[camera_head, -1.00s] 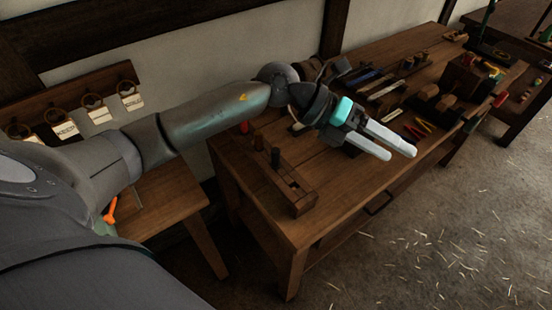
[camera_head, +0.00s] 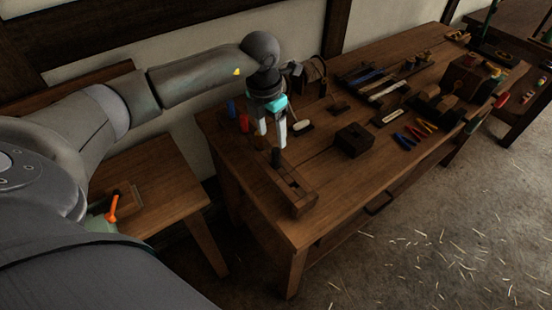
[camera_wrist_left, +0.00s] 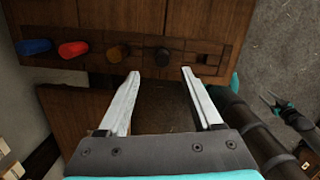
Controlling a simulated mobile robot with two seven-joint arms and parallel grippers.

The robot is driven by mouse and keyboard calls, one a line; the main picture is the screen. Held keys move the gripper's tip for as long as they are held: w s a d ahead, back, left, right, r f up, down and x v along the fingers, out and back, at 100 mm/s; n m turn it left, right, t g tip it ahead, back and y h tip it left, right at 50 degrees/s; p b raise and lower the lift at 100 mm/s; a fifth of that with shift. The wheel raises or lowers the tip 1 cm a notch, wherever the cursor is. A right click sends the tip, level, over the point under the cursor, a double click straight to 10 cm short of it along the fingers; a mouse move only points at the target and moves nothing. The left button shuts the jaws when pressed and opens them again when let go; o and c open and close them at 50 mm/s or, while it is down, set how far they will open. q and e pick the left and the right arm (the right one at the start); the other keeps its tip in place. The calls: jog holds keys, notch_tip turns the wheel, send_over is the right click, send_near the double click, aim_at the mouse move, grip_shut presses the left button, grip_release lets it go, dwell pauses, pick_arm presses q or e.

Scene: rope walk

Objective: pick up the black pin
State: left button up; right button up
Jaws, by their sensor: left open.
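The black pin (camera_head: 276,158) stands upright in a long wooden rack (camera_head: 303,203) at the near left of the bench. In the left wrist view the black pin (camera_wrist_left: 162,57) shows end-on, just beyond and between my open fingertips. My left gripper (camera_head: 271,143) is open and empty, pointing down over the rack close to the black pin. In the left wrist view my left gripper (camera_wrist_left: 161,73) has both fingers apart with nothing between them.
A brown pin (camera_wrist_left: 117,54), red pin (camera_wrist_left: 73,49) and blue pin (camera_wrist_left: 34,47) stand in the same row. A dark wooden block (camera_head: 354,140) and coloured tools (camera_head: 410,137) lie farther right on the bench. Bare bench top lies right of the rack.

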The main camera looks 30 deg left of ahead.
aim_at(275, 150)
pick_arm(q)
jog(key=f, duration=0.5)
jog(key=w+f, duration=0.1)
jog(key=f, duration=0.2)
jog(key=shift+d+f, duration=0.1)
jog(key=shift+d, duration=0.2)
jog(key=shift+c, duration=0.3)
grip_shut()
